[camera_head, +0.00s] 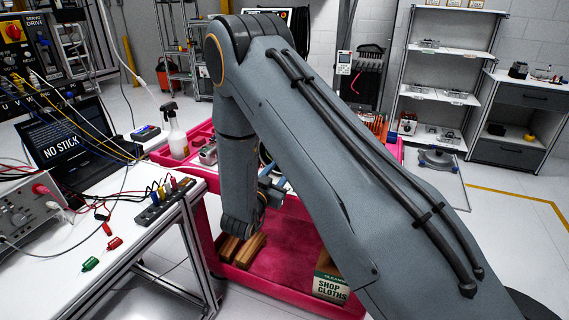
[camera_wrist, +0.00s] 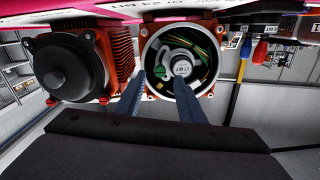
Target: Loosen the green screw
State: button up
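In the wrist view, a small round green part (camera_wrist: 159,71), which looks like the green screw, sits inside an open orange-red round housing (camera_wrist: 148,35). A silver, labelled encoder cylinder (camera_wrist: 183,65) is beside it, with thin coloured wires around it. My gripper (camera_wrist: 160,80) is open and empty, its two dark fingers apart in front of the housing; the green part shows between them. I cannot tell how far the tips are from it. In the head view, my arm hides the housing and the fingers.
An orange-red motor with a black cap (camera_wrist: 70,70) stands beside the housing. Red and blue handles (camera_wrist: 260,52) are on the other side. The pink cart (camera_head: 285,255) holds a shop cloths box (camera_head: 330,288). A spray bottle (camera_head: 175,135) and a white bench (camera_head: 60,265) are left.

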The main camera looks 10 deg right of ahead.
jog(key=x, duration=0.3)
jog(key=shift+w+d+p, duration=0.15)
jog(key=shift+w+p, duration=0.1)
jog(key=shift+p, duration=0.15)
grip_shut()
